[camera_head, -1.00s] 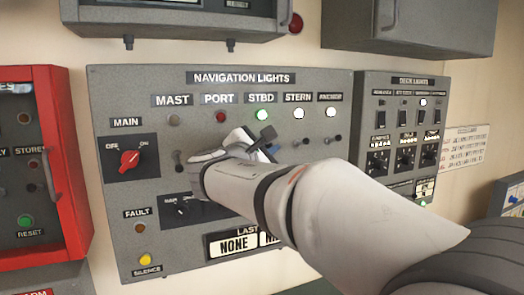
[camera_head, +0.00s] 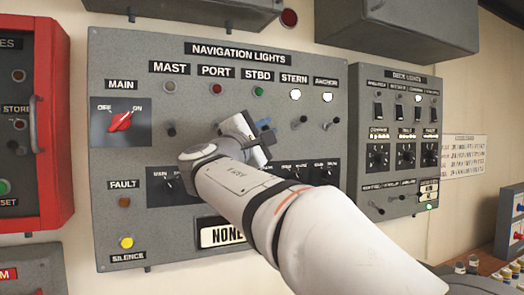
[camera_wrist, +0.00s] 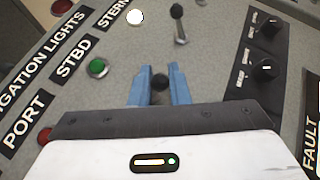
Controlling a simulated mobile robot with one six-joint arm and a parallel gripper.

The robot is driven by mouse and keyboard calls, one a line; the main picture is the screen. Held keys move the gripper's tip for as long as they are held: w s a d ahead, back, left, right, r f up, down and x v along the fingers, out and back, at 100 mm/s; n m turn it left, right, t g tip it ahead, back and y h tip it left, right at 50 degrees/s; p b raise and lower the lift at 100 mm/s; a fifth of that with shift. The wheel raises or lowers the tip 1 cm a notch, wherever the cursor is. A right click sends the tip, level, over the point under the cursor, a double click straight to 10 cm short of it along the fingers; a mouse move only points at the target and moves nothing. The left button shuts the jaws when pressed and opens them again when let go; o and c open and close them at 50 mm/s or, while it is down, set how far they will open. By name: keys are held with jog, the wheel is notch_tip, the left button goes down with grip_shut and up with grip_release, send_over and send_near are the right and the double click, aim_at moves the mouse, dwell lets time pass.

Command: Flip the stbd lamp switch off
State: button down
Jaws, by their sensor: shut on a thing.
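The STBD lamp (camera_head: 258,91) is a dull green under its label on the navigation lights panel (camera_head: 190,90). It also shows green and dull in the wrist view (camera_wrist: 97,67). My gripper (camera_wrist: 159,88) has its blue fingers on either side of the dark knob of the stbd switch (camera_wrist: 159,82), below that lamp, and is shut on it. In the head view my gripper (camera_head: 264,132) covers most of this switch. The STERN lamp (camera_head: 295,95) beside it is bright white.
The stern switch (camera_head: 302,121) and anchor switch (camera_head: 328,124) stand close on the right. The mast switch (camera_head: 171,129) is on the left. Rotary knobs (camera_wrist: 265,68) lie below the switches. The red main knob (camera_head: 120,121) and deck lights panel (camera_head: 400,140) flank the row.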

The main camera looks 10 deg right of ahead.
jog(key=shift+w+f+m+h+b, duration=0.1)
jog(key=shift+f+m+h+b, duration=0.6)
jog(key=shift+b, duration=0.55)
jog(key=shift+r, duration=0.15)
jog(key=shift+r+m+b, duration=0.1)
jog(key=shift+m+b, duration=0.4)
jog(key=shift+b, duration=0.05)
jog(key=c, duration=1.7)
grip_release()
jog(key=shift+w, duration=0.1)
jog(key=b+v, duration=0.1)
jog(key=v, duration=0.7)
